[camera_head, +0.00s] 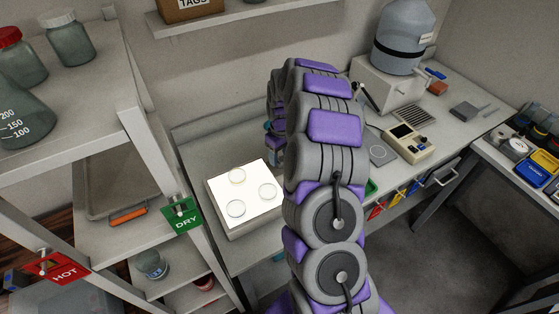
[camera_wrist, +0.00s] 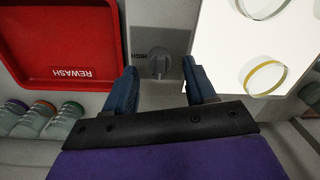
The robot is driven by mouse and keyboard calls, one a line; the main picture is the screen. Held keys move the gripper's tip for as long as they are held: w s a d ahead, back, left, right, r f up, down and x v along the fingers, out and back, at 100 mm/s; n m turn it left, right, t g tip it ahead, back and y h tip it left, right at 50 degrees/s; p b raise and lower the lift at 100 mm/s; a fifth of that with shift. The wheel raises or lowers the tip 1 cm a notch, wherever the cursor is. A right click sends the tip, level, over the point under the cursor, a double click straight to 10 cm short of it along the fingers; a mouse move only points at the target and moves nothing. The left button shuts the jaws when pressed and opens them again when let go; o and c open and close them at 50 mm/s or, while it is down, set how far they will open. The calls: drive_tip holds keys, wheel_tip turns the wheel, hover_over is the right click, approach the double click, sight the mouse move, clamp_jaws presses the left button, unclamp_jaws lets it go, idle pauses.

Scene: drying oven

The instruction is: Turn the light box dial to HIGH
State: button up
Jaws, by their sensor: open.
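The light box (camera_head: 213,196) stands on the bench left of my arm in the head view, its top glowing white with round glass dishes on it. In the wrist view the light box's lit top (camera_wrist: 220,50) is at the right. The grey dial (camera_wrist: 158,62) sits on a grey panel beside it, next to the word HIGH. My gripper (camera_wrist: 160,78) is open, its two blue fingers on either side of the dial's near edge. I cannot tell whether they touch it. In the head view my arm hides the dial and gripper.
A red REWASH tray (camera_wrist: 60,42) lies left of the dial in the wrist view, with several capped jars (camera_wrist: 42,118) below it. In the head view, a shelf rack (camera_head: 125,120) with a green DRY tag (camera_head: 184,215) stands left of the light box.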

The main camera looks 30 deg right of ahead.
drive_tip(key=shift+d+f, duration=0.1)
drive_tip(key=shift+f, duration=1.2)
drive_tip(key=shift+c, duration=0.2)
clamp_jaws()
